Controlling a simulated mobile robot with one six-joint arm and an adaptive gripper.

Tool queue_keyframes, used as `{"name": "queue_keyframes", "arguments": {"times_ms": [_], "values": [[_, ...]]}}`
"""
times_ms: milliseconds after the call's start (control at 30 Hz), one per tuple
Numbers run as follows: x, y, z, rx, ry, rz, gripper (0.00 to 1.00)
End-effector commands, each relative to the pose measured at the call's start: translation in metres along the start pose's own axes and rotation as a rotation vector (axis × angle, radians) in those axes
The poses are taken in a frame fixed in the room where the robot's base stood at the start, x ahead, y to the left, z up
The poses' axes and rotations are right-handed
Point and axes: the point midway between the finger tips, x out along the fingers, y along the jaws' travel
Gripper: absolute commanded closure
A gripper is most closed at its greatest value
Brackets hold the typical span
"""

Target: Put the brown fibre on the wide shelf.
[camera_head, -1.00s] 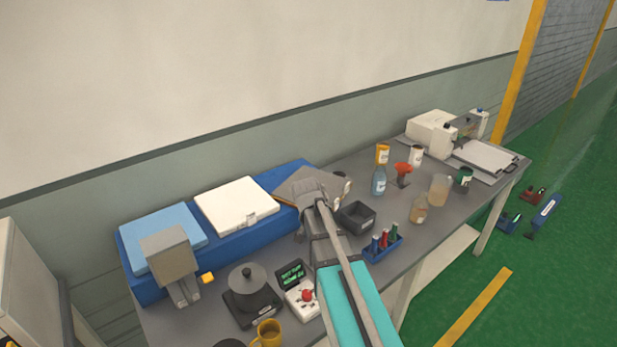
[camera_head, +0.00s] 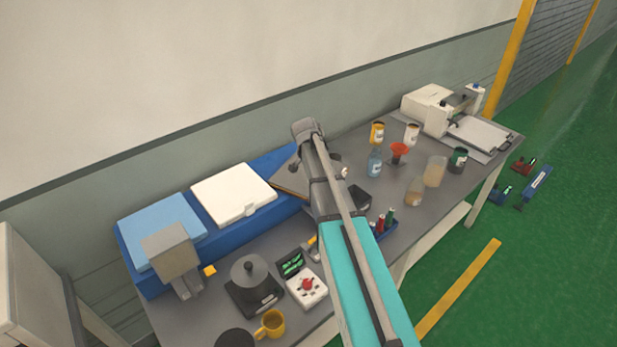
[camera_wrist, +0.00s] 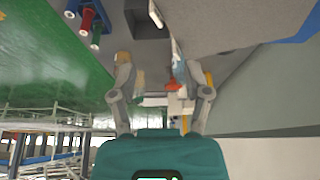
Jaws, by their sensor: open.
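A flat grey-brown slab (camera_head: 289,181), which looks like the brown fibre, lies at the right end of a long blue rack (camera_head: 222,232). My arm covers part of it in the head view. In the wrist view a large grey-brown surface (camera_wrist: 225,22), likely the same slab, fills the upper right. My gripper (camera_wrist: 167,68) is open with nothing between its fingers. It is mostly hidden behind my arm in the head view, near the slab's right side. I cannot tell which surface is the wide shelf.
A white slab (camera_head: 232,193) and a blue slab (camera_head: 160,228) lie on the rack. A dark bin (camera_head: 358,197), bottles and a red funnel (camera_head: 399,151) stand to the right. A black scale (camera_head: 253,288), a meter and a yellow mug (camera_head: 271,323) stand in front.

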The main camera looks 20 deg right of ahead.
Motion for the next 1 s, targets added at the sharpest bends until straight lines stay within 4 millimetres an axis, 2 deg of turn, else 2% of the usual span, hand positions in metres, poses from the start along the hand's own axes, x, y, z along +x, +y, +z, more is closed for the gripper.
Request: {"name": "queue_keyframes", "arguments": {"times_ms": [267,1000], "values": [[0.012,-0.001,0.002,-0.001,0.000,0.000,0.38],[0.071,-0.001,0.003,-0.003,0.000,-0.002,0.38]]}}
